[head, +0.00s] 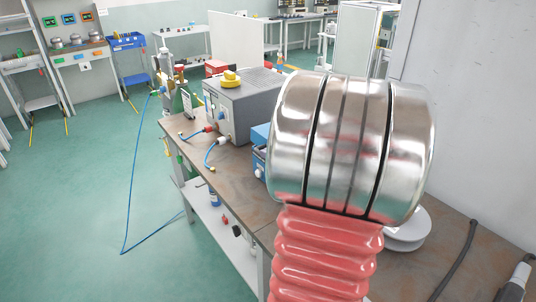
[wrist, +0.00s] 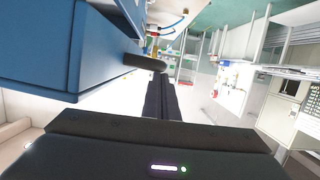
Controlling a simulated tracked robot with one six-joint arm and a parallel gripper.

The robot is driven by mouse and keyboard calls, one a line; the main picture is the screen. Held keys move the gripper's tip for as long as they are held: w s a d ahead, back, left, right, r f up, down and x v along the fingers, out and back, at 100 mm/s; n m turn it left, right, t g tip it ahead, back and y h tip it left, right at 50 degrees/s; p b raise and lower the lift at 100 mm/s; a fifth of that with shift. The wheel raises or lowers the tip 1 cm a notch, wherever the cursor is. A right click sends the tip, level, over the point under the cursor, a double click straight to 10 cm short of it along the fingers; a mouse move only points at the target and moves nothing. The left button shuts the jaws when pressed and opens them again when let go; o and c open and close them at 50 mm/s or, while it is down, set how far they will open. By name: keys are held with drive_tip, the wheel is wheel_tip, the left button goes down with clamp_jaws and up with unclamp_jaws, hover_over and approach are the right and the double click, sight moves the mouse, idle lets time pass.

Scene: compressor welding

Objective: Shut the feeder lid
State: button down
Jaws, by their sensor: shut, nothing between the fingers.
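A blue box (head: 261,134), which looks like the feeder, stands on the workbench behind my arm in the head view; my arm hides most of it. In the wrist view a large blue panel (wrist: 75,50) fills the upper left, close to my gripper. I cannot tell for sure whether this panel is the lid or the box body. A dark rounded piece (wrist: 145,62) sticks out beside the blue part, just beyond the fingertips. My gripper (wrist: 159,82) is shut and empty, to the right of the blue panel. Whether it touches anything is unclear. The head view does not show it.
The brown workbench (head: 188,127) carries a grey machine (head: 240,103) with a yellow piece (head: 231,79) on top. Blue hoses (head: 128,200) hang to the green floor. A white round object (head: 406,232) and a dark cable (head: 456,262) lie at the right. A wall stands close right.

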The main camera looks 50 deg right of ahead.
drive_tip(key=s+a+r, duration=0.3)
drive_tip(key=s+r, duration=0.3)
drive_tip(key=s, duration=0.3)
drive_tip(key=shift+a+r, duration=0.15)
idle(0.6)
drive_tip(key=shift+s, duration=0.1)
